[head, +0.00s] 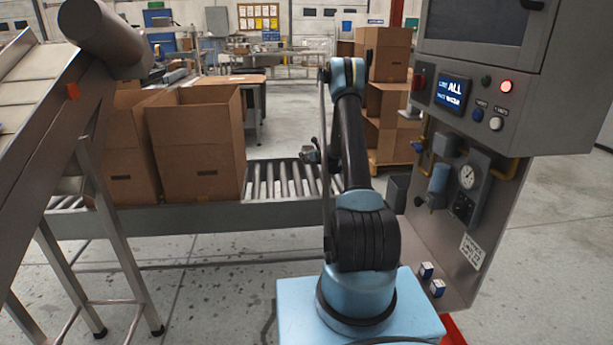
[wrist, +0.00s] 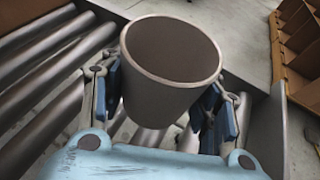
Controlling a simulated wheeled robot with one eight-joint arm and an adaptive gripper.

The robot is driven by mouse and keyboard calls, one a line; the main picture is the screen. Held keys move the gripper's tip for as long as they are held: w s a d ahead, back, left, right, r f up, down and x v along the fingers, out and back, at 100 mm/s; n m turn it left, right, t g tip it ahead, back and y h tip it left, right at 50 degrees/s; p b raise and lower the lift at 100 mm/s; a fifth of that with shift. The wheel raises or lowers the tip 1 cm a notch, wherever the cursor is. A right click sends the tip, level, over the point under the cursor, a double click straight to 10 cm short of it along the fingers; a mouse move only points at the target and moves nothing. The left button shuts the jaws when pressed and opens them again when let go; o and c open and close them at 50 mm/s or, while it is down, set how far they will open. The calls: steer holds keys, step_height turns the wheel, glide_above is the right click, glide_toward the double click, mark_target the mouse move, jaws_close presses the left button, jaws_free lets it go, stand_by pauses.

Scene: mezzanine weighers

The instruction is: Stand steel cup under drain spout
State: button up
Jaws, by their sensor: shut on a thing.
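A steel cup (wrist: 158,100), brownish grey with a wide open mouth, fills the middle of the wrist view. My gripper (wrist: 163,92) is shut on it, with a blue-padded finger on either side. The cup's mouth faces the wrist camera and it looks empty; it is held over or beside the roller conveyor. In the head view my arm largely hides the hand, and the cup cannot be made out clearly. A filter unit with a blue bowl (head: 438,179) hangs on the machine panel at right. Its drain spout is too small to tell clearly.
The roller conveyor (head: 285,180) runs behind my arm, with open cardboard boxes (head: 197,148) on its left. The control cabinet (head: 545,95) and a pressure gauge (head: 467,177) stand at right. A grey bin (head: 398,192) stands low beside the panel. An inclined chute (head: 45,130) blocks the left.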

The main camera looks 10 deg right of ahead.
mark_target(308, 174)
steer(key=shift+f, duration=3.8)
steer(key=shift+f, duration=0.1)
steer(key=o, duration=1.2)
